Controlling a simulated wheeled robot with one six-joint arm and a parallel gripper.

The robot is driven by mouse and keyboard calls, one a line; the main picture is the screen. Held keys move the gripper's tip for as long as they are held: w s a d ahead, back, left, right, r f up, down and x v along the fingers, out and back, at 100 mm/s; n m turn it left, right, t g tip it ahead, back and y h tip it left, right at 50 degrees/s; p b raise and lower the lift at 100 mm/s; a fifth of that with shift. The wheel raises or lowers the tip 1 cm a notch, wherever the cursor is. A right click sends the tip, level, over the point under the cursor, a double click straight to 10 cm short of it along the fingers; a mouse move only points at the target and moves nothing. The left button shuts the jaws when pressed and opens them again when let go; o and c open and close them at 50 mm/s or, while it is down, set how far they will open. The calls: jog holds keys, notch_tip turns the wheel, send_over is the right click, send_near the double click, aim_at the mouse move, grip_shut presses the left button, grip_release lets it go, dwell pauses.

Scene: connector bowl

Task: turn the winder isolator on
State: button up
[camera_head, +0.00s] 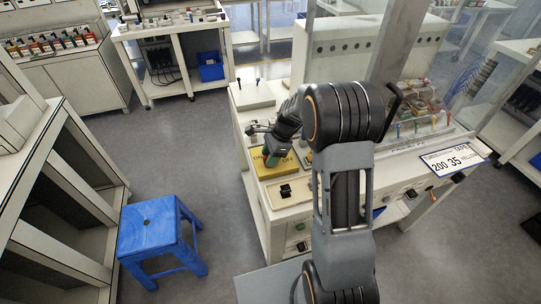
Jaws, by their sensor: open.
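The winder isolator is most likely the yellow panel (272,170) near the left end of the white machine's top, with the letters ON at its left and OFF at its right. My gripper (270,156) is open and points down over the middle of this panel. A small green patch shows at its fingertips; I cannot tell what it belongs to. The gripper hides the middle of the panel, so the switch handle and its position cannot be made out. Whether the fingers touch anything is unclear.
A lower plate with a black switch (285,191) lies in front of the yellow panel. A clear-walled section with coloured parts (420,105) and a white label card (455,160) are to the right. A blue stool (150,228) stands on the floor at left. Grey floor between is free.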

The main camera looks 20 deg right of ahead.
jog(key=shift+c, duration=0.3)
grip_shut()
jog(key=shift+d, duration=0.2)
jog(key=shift+a, duration=0.15)
jog(key=shift+n+g+p, duration=0.6)
jog(key=shift+n+p, duration=0.1)
jog(key=shift+n, duration=0.9)
jog(key=n+g, duration=0.1)
jog(key=n, duration=0.1)
jog(key=n+g+h+p, duration=0.1)
jog(key=n, duration=0.2)
jog(key=shift+a+n, duration=0.1)
jog(key=shift+n, duration=0.2)
jog(key=n, duration=0.2)
jog(key=n+g+h+p, duration=0.1)
jog(key=n, duration=0.1)
jog(key=shift+a+h, duration=0.1)
jog(key=shift+h, duration=0.2)
jog(key=shift+f+n+h, duration=0.1)
jog(key=shift+n+h, duration=0.8)
jog(key=shift+n, duration=1.6)
